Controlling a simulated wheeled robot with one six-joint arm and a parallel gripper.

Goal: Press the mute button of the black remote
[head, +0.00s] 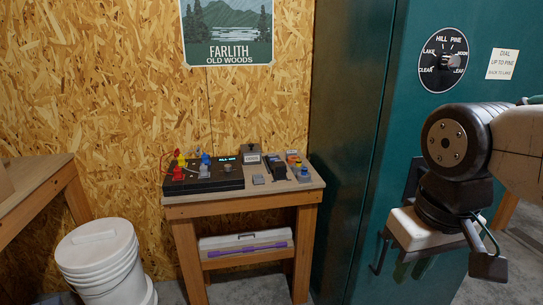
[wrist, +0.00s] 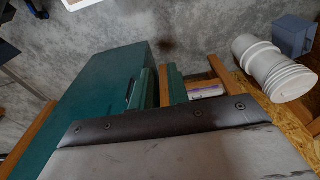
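A small dark handset-like object (head: 278,169) lies on the small wooden bench (head: 245,205) in the head view, right of the black control panel. It may be the black remote, but it is too small to be sure, and no mute button can be made out. My gripper (head: 402,258) hangs at the right of the head view, in front of the teal cabinet and well away from the bench. Its fingers are partly hidden and dark against the cabinet, so their opening is unclear. No remote shows in the wrist view.
The black panel (head: 204,179) carries coloured knobs and a lit display. Small boxes (head: 293,158) stand at the bench's right. The tall teal cabinet (head: 345,140) adjoins the bench's right side. A white bucket (head: 100,262) stands on the floor at left, also in the wrist view (wrist: 272,70).

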